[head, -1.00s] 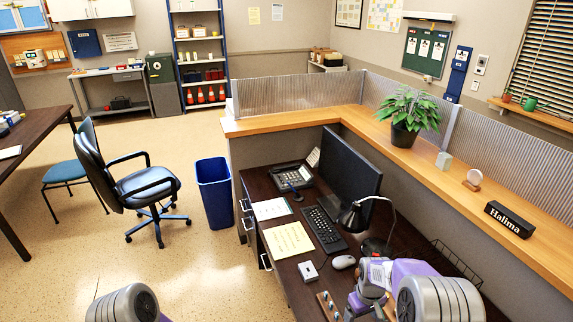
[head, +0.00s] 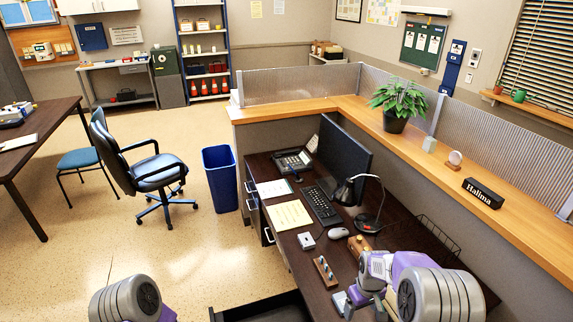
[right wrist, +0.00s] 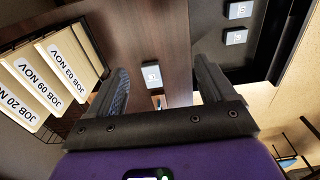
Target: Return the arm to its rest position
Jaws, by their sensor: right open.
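My right arm, purple and grey, comes in at the bottom right of the head view. Its gripper (head: 352,303) is over the near end of the dark desk (head: 290,225). In the right wrist view the right gripper (right wrist: 162,75) has its two dark fingers spread apart with nothing held between them. A small white labelled box (right wrist: 152,75) shows beyond the gap, apart from the fingers. A rounded grey and purple part of my left arm shows at the bottom left of the head view; the left gripper is out of sight.
An open dark drawer (head: 228,313) shows below the desk; small labelled boxes (right wrist: 240,10) lie in it. Labelled folders (right wrist: 50,75) stand at the left of the wrist view. A lamp (head: 368,222), pegged wooden block (head: 325,271) and monitor (head: 343,168) crowd the desk.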

